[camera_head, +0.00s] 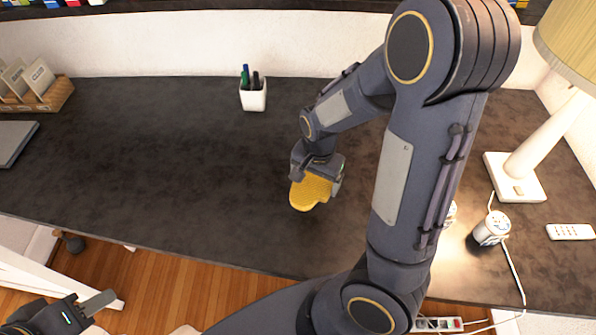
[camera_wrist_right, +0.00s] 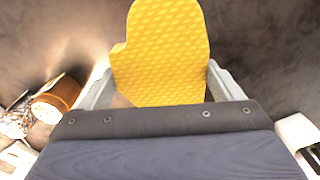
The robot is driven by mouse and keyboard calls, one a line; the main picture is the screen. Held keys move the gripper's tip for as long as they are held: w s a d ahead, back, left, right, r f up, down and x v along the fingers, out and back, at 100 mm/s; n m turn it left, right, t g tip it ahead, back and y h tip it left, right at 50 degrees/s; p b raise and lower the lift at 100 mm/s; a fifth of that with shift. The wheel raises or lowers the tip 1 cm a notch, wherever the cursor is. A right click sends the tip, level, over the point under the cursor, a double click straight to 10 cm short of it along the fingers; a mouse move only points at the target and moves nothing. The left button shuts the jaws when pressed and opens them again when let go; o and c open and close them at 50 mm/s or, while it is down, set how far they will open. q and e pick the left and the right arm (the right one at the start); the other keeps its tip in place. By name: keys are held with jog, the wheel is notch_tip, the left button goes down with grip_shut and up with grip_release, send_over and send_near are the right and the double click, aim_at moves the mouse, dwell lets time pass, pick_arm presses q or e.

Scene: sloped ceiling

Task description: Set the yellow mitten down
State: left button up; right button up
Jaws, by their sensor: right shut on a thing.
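The yellow mitten (camera_head: 306,194) has a quilted, bumpy surface. It is over the middle of the dark desk (camera_head: 180,150). My right gripper (camera_head: 321,178) is shut on it. In the right wrist view the mitten (camera_wrist_right: 163,52) sticks out between the two grey fingers, its rounded end away from the palm. I cannot tell whether the mitten touches the desktop. My left gripper (camera_head: 98,303) is low at the left, over the wooden floor and away from the desk. One finger shows clearly; its opening cannot be judged.
A white pen cup (camera_head: 253,97) stands at the back. A card box (camera_head: 48,95) and grey flat item (camera_head: 14,142) are at the left. A lamp (camera_head: 515,175), jar (camera_head: 490,229) and white remote (camera_head: 570,232) are at the right. The desk left of the mitten is clear.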

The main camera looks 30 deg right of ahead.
jog(key=w, duration=0.1)
jog(key=w+f, duration=0.1)
jog(key=w, duration=0.1)
jog(key=w+f, duration=0.1)
jog(key=shift+w+d+p, duration=0.3)
jog(key=shift+d, duration=0.05)
jog(key=w+f, duration=0.4)
jog(key=f, duration=0.1)
jog(key=shift+w+d+f+p, duration=0.2)
jog(key=shift+w+d+p, duration=0.05)
jog(key=shift+d+p, duration=0.1)
jog(key=f, duration=0.3)
jog(key=shift+w+f, duration=0.2)
jog(key=shift+f, duration=0.1)
jog(key=shift+f, duration=0.2)
jog(key=o, duration=0.8)
jog(key=shift+r, duration=0.15)
